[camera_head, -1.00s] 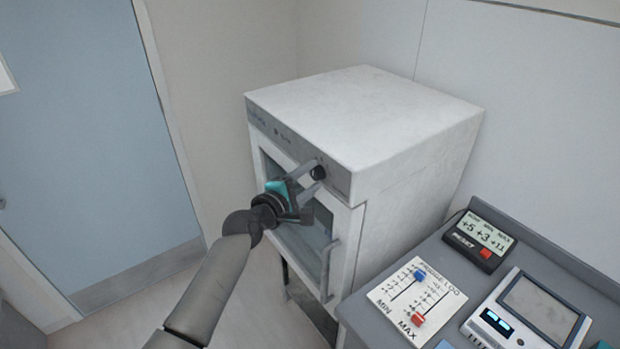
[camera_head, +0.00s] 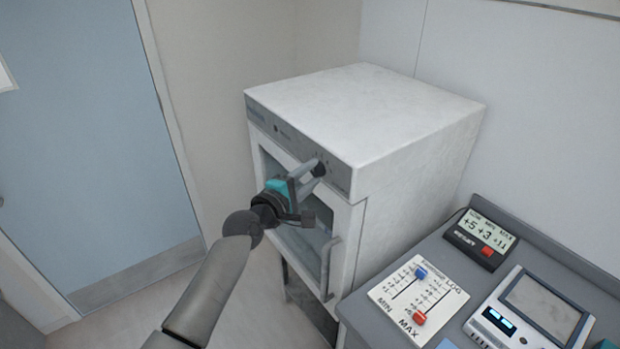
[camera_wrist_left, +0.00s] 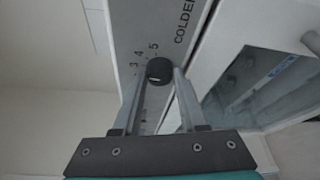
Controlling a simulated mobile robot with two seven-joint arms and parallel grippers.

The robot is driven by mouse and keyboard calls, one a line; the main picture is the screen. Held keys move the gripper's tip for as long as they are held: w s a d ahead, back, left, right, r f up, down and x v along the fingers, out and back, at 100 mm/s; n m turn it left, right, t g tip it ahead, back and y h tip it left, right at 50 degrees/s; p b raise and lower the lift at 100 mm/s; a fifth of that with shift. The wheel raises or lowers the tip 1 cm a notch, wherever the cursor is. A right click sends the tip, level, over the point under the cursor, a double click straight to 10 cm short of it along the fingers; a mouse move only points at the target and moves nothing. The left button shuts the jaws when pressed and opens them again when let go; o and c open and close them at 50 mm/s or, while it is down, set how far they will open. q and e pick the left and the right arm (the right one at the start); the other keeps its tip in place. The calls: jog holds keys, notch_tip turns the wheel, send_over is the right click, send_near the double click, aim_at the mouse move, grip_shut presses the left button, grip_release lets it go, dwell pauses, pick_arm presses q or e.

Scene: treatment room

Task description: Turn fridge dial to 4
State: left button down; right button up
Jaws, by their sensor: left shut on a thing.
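The fridge (camera_head: 400,120) is a white box with a grey control strip along the top of its front. Its small black dial (camera_head: 319,169) sits near the right end of that strip. My left gripper (camera_head: 314,173) is at the dial, shut on it. In the left wrist view the dial (camera_wrist_left: 159,71) is between the two fingertips (camera_wrist_left: 158,80). Printed numbers 3, 4 and 5 show beside the dial, with the word COLDER farther along. A faint light mark shows on the dial, but I cannot tell which number it points to. My right gripper is not in view.
The fridge's glass door has a vertical handle (camera_head: 327,268) below the dial. A blue door (camera_head: 90,140) is at the left.

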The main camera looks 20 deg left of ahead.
pick_arm(q)
jog(key=m+b, duration=0.1)
jog(key=b, duration=0.1)
jog(key=m+t+b, duration=0.1)
jog(key=m+b, duration=0.1)
jog(key=shift+f, duration=0.4)
jog(key=shift+r+m+t+h+b, duration=0.1)
jog(key=shift+m+t+h+b, duration=0.25)
jog(key=shift+m+b, duration=0.95)
jog(key=shift+c, duration=2.4)
grip_release()
jog(key=v, duration=1.5)
jog(key=shift+b, duration=0.4)
